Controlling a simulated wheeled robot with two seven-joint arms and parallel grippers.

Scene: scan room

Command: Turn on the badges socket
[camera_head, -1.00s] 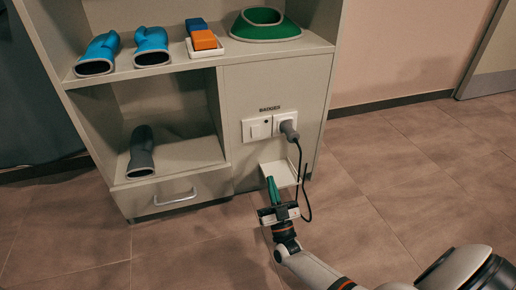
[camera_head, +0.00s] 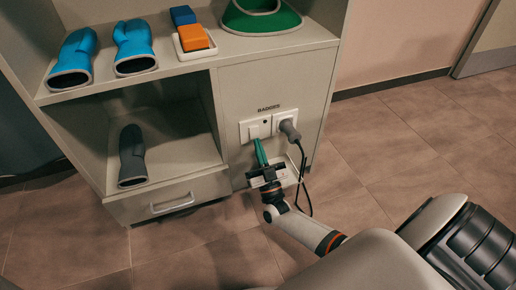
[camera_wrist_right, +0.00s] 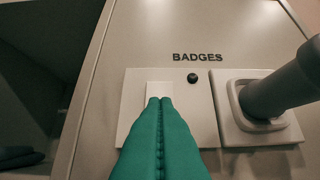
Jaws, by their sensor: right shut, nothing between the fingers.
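The badges socket is a white double plate on the cabinet front under the label "BADGES". Its left half holds a rocker switch (camera_head: 254,129), with a small dark indicator (camera_wrist_right: 194,78) at its upper right. A grey plug (camera_head: 289,130) with a dark cable sits in the right half. My right gripper (camera_head: 260,146) has green fingers, shut and empty, pointing up at the switch. In the right wrist view the fingertips (camera_wrist_right: 160,102) overlap the lower part of the rocker (camera_wrist_right: 158,89). I cannot tell whether they touch it. My left gripper is not in view.
A small white shelf (camera_head: 284,176) and the hanging cable (camera_head: 304,190) are close to my right gripper. Blue gloves (camera_head: 135,47), orange and blue blocks (camera_head: 193,37) and a green collar (camera_head: 262,16) lie on top. A grey glove (camera_head: 132,157) is in the open compartment.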

